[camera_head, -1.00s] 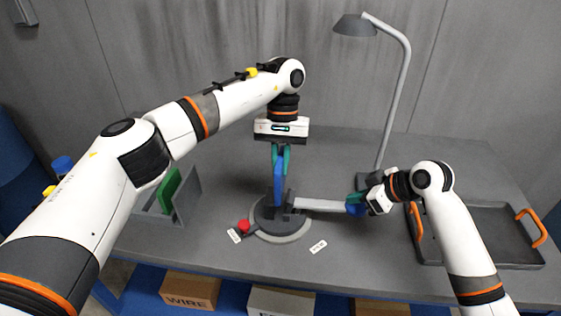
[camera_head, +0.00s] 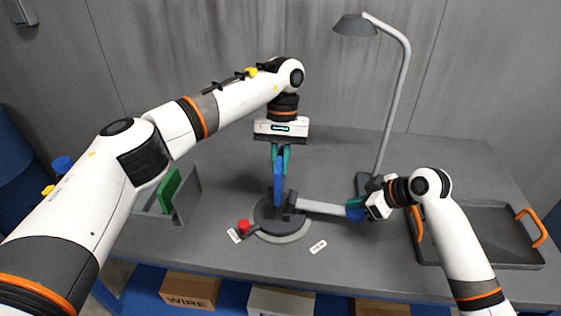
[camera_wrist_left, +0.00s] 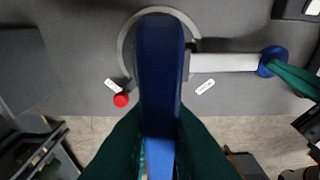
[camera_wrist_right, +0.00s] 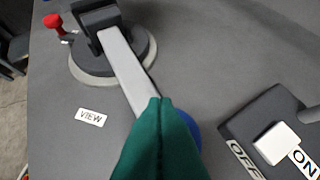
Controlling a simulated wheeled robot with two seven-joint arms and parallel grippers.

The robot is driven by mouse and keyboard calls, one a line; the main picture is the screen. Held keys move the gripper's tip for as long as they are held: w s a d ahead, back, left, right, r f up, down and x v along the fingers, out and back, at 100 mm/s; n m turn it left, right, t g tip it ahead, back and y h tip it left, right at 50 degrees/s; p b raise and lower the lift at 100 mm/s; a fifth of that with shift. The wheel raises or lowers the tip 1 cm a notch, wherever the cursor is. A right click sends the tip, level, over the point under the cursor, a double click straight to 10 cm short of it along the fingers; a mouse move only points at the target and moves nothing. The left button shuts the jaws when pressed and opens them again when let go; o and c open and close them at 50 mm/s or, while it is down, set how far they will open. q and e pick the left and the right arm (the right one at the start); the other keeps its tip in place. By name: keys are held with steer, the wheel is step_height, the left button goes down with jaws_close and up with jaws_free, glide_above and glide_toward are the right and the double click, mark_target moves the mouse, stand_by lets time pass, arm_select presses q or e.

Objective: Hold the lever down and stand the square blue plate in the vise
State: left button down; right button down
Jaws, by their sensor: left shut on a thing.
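The square blue plate (camera_head: 278,184) is seen edge-on, upright, in my left gripper (camera_head: 280,158), which is shut on its top. It also shows in the left wrist view (camera_wrist_left: 160,75). Its lower edge is at the dark vise (camera_head: 268,215) on a round base; I cannot tell whether it is between the jaws. The pale lever (camera_head: 322,207) runs right from the vise to a blue knob (camera_head: 354,214). My right gripper (camera_head: 358,202) is at the knob, fingers together over it, and hides part of it in the right wrist view (camera_wrist_right: 194,127).
A red knob (camera_head: 243,226) is at the vise's front left. A green plate (camera_head: 170,188) stands in a grey rack (camera_head: 190,195) at left. A lamp (camera_head: 396,110) stands behind my right gripper. A dark tray (camera_head: 480,232) with orange handles is at right.

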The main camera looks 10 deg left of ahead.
arm_select(q)
steer(key=shift+f, duration=0.1)
steer(key=shift+w+x, duration=0.15)
steer(key=shift+x, duration=0.5)
steer(key=shift+w+x, duration=0.15)
steer(key=shift+x, duration=0.45)
steer(key=shift+f, duration=0.25)
steer(key=shift+w+x, duration=0.15)
steer(key=shift+x, duration=0.5)
steer(key=shift+w+x, duration=0.15)
steer(key=shift+x, duration=0.5)
steer(key=shift+f, duration=0.25)
steer(key=shift+f, duration=0.6)
steer(key=shift+f, duration=0.1)
arm_select(e)
step_height(320, 180, up, 9)
stand_by(1.3)
